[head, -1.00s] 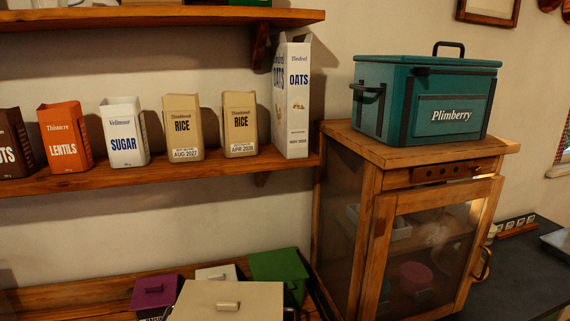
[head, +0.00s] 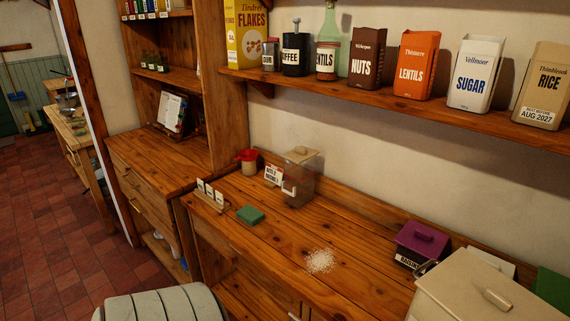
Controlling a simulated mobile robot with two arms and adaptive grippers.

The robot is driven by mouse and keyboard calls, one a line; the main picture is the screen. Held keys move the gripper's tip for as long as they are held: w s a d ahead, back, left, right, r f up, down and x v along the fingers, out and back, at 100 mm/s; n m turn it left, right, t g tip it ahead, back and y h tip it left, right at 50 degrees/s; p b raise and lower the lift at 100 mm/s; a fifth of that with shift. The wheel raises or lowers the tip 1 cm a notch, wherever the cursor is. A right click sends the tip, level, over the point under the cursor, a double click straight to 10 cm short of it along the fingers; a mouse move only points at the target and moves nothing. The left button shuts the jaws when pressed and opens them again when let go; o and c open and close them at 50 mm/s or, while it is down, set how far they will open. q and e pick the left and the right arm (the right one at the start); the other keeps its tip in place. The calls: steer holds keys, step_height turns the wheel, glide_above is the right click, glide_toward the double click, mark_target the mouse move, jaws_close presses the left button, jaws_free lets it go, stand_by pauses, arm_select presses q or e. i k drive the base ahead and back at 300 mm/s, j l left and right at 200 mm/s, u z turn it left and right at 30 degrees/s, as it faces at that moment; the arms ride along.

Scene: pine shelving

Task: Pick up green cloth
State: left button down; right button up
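A small green cloth (head: 250,214), folded into a flat rectangle, lies on the wooden counter (head: 285,238) near its front edge, left of the middle of the head view. Nothing covers it. A patch of white spilled grains (head: 320,261) lies on the counter to the right of the cloth. Neither of my grippers shows in the head view.
A purple box (head: 421,242) and a cream bin (head: 475,292) stand right. A shelf of containers (head: 400,106) runs above.

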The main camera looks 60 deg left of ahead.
mark_target(248, 214)
steer(key=u, duration=2.15)
